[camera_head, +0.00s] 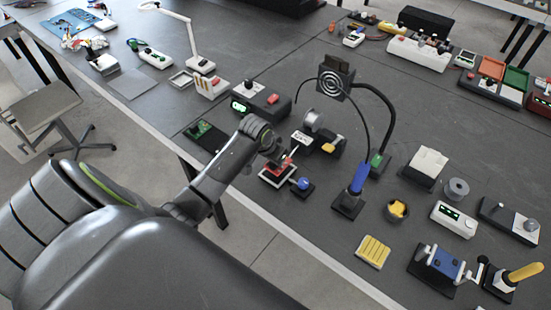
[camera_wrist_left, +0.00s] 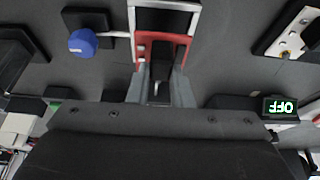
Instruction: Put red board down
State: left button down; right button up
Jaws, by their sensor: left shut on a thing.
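My left gripper (camera_head: 281,160) reaches in over the table and is shut on the red board (camera_head: 287,162). It is beside or just above a small white-edged red and dark holder (camera_head: 277,174); I cannot tell if the board touches it. In the left wrist view the gripper fingers (camera_wrist_left: 162,88) point at red edges of the board or holder (camera_wrist_left: 182,39), below a white frame (camera_wrist_left: 165,4). The fingers hide much of the board. My right gripper is not in view.
A box with a green display (camera_head: 239,105) lies behind left. A green circuit board (camera_head: 203,131) lies left.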

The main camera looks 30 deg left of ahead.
aim_at(275, 166)
pick_arm(q)
notch_tip(275, 166, down, 4)
jog(key=shift+r, duration=0.1)
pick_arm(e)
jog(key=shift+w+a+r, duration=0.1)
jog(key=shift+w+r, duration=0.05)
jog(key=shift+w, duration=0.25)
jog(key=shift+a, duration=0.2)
pick_arm(q)
jog(key=c, duration=1.3)
grip_release()
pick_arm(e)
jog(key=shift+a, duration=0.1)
pick_arm(q)
jog(key=shift+r, duration=0.25)
jog(key=v, duration=1.1)
jog(key=shift+r, duration=0.25)
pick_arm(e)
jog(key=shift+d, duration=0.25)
pick_arm(q)
jog(key=shift+s, duration=0.1)
